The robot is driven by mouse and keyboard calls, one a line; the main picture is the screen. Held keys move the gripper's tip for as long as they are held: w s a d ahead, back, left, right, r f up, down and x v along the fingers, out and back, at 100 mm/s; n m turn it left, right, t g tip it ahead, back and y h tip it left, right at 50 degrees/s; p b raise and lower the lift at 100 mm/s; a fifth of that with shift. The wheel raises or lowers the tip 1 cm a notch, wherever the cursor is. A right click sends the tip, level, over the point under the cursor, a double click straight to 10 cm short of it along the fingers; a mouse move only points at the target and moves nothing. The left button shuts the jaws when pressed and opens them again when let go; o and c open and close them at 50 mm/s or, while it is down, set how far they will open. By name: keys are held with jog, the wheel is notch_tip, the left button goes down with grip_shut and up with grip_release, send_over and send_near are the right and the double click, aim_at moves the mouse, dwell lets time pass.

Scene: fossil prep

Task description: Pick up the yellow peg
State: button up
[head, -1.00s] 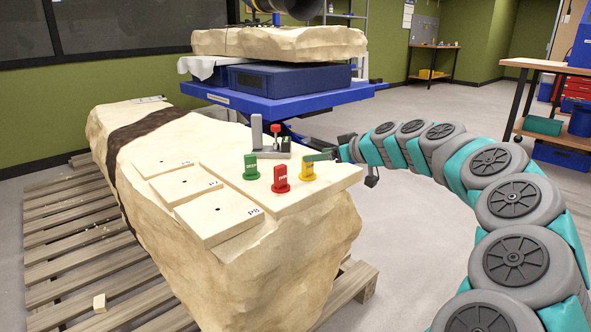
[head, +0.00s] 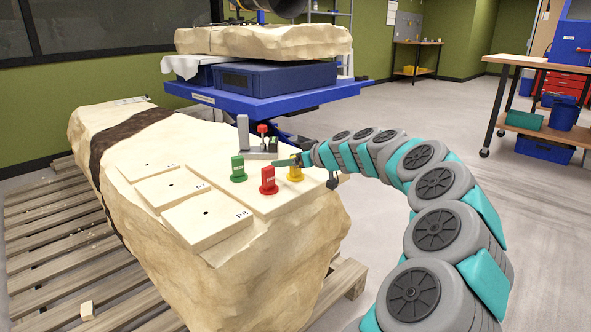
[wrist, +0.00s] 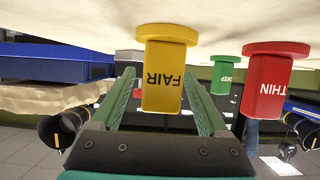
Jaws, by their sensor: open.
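The yellow peg (head: 296,174), with a round flange at its base, stands upright on the pale slab on the block. In the wrist view, which is upside down, the yellow peg (wrist: 163,85) reads "FAIR". My gripper (head: 286,160) is open at the yellow peg. In the wrist view the two green fingers of my gripper (wrist: 158,74) lie on either side of the peg, with a gap visible at least on the right. Part of the peg is hidden by a finger in the head view.
The red peg (head: 268,181) stands close to the left and front, and the green peg (head: 238,169) farther left. A grey bracket with a red-knobbed clamp (head: 262,147) stands just behind. Three plates with holes, including P8 (head: 205,222), lie to the left.

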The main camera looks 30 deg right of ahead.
jog(key=shift+c, duration=0.3)
grip_shut()
dwell(0.5)
